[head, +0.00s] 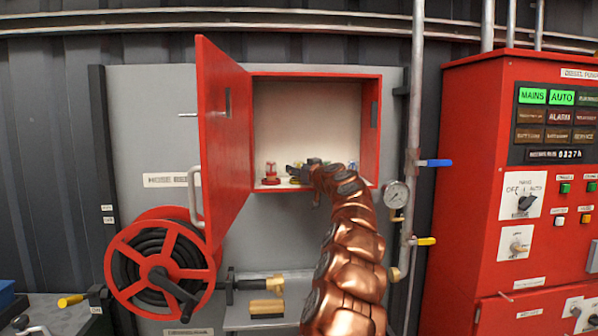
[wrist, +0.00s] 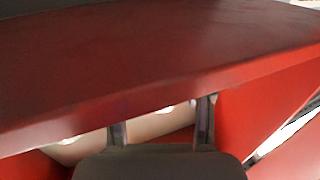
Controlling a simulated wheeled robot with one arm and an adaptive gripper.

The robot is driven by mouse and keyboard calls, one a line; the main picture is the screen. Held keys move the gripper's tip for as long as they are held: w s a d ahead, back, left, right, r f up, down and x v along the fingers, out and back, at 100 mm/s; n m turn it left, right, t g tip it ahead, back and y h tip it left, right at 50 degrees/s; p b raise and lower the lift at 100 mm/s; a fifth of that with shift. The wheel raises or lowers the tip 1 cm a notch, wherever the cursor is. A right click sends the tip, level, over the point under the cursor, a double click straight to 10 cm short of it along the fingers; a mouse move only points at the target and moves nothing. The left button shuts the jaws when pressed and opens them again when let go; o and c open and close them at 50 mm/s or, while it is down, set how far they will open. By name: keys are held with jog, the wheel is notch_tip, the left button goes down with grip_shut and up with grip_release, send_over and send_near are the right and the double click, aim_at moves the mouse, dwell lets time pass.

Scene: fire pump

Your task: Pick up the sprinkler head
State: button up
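The red wall cabinet (head: 315,76) stands open, its door swung out to the left. On its floor a small red fitting (head: 271,174) stands upright at the left. A small brass-coloured piece (head: 295,180) shows just below my gripper (head: 294,171), partly covered. I cannot tell for sure which small piece is the sprinkler head. My gripper is in the cabinet opening, just right of the red fitting. In the wrist view my gripper's two fingers (wrist: 162,118) are well apart with nothing seen between them, and no sprinkler head can be made out.
A broad red panel (wrist: 150,60) crosses the wrist view close up. The open door (head: 222,140) bounds the left side. A pressure gauge (head: 396,194) and pipe (head: 415,120) stand right of the cabinet. A hose reel (head: 118,262) hangs lower left. A bit of blue (head: 352,165) shows behind my arm.

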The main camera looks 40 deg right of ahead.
grip_shut()
dwell(0.3)
jog(key=shift+r, duration=1.75)
jog(key=shift+s+a+r+b, duration=0.1)
jog(key=shift+s+a+b, duration=0.5)
jog(key=shift+s+b, duration=0.25)
jog(key=shift+s+a+b, duration=0.6)
jog(key=shift+s+b, duration=0.1)
jog(key=shift+s, duration=0.25)
jog(key=s+a+r+b, duration=0.1)
jog(key=s+a+b, duration=0.3)
jog(key=s, duration=0.5)
jog(key=shift+s+a+r, duration=0.15)
jog(key=shift+s+a, duration=0.2)
jog(key=shift+a, duration=0.9)
